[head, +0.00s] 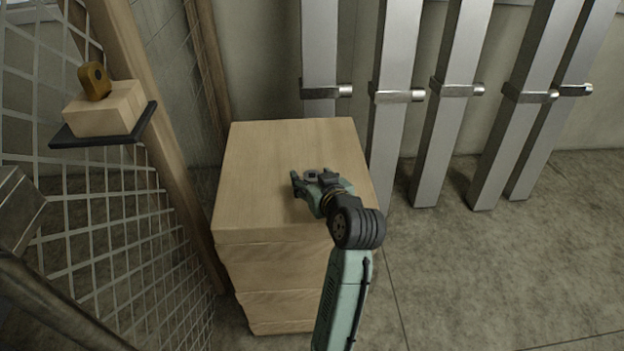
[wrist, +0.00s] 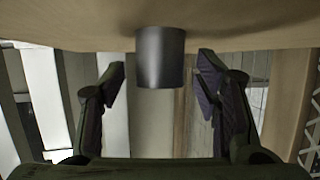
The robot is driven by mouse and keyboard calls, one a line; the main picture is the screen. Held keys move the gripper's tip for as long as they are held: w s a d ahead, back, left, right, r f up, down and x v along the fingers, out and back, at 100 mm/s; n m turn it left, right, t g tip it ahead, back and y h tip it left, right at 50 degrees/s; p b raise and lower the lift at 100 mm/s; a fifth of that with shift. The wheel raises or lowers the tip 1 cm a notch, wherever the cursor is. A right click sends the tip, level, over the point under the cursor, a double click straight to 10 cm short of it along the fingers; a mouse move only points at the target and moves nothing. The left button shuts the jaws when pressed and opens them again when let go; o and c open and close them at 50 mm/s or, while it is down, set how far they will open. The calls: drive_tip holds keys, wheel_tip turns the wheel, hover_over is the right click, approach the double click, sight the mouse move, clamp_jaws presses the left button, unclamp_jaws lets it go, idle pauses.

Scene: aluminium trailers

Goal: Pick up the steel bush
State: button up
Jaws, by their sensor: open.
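The steel bush (wrist: 160,57) is a short dark grey cylinder in the wrist view, which looks upside down. Its end meets the pale wooden top surface, so it stands upright there. My gripper (wrist: 162,66) is open, with one finger on each side of the bush and a visible gap on both sides. In the head view my gripper (head: 311,178) is low over the wooden block stack (head: 265,165), right of its middle. A small grey shape between the fingers there appears to be the bush, mostly hidden by the gripper.
Several square metal posts (head: 397,100) with clamps stand behind and right of the stack. A wire mesh panel (head: 90,220) is on the left. A small dark shelf (head: 70,140) there carries a wooden block (head: 105,110) with a brown part (head: 95,80). The stack top around my gripper is clear.

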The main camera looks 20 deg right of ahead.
drive_tip(key=shift+w+f, duration=0.15)
drive_tip(key=shift+w, duration=0.2)
clamp_jaws()
idle(0.6)
